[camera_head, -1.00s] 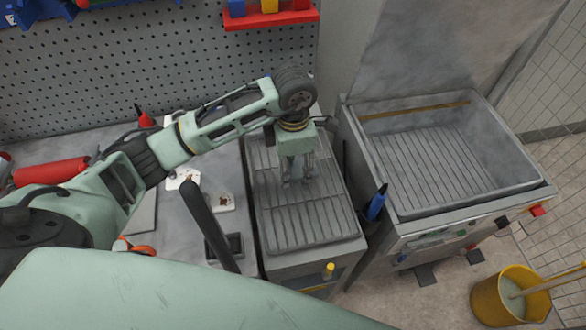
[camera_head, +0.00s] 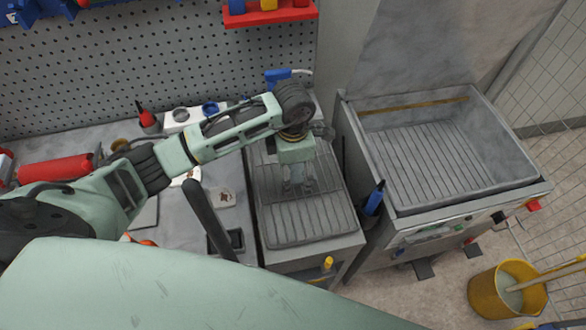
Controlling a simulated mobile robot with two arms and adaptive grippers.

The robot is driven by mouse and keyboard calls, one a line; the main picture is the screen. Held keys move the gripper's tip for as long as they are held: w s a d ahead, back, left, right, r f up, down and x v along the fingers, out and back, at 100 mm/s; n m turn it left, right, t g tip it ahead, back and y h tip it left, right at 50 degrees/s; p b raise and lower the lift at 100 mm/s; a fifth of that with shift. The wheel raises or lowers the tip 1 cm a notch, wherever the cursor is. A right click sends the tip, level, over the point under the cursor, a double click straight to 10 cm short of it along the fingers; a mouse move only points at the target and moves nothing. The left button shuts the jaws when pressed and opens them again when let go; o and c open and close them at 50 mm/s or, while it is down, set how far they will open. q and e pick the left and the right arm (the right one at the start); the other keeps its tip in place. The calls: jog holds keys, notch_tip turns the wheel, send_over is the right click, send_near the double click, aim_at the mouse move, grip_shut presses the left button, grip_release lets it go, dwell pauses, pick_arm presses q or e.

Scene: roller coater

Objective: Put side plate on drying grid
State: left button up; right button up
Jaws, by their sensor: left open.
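My left gripper (camera_head: 298,187) points down over the middle of the slatted drying grid (camera_head: 312,222). Its fingers are apart and nothing shows between them. A plain grey flat area (camera_head: 270,183), which looks like the side plate, lies on the far part of the grid under and around the gripper. Its edges are hard to make out, and the gripper hides part of it. Whether the fingertips touch it I cannot tell. My right gripper is not in view.
A deep grey basin with a ribbed floor (camera_head: 430,165) stands right of the grid. A blue-handled tool (camera_head: 374,200) hangs between them. The left bench holds a red cylinder (camera_head: 55,170) and a dark small tray (camera_head: 228,241). A yellow bucket (camera_head: 497,295) stands on the floor.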

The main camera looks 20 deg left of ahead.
aim_at(293, 174)
pick_arm(q)
jog(key=shift+r, duration=0.2)
jog(key=shift+w+r, duration=0.1)
jog(key=shift+r, duration=0.15)
notch_tip(293, 174, up, 12)
jog(key=b, duration=0.3)
jog(key=shift+f+b, duration=0.25)
jog(key=shift+b, duration=0.15)
dwell(0.7)
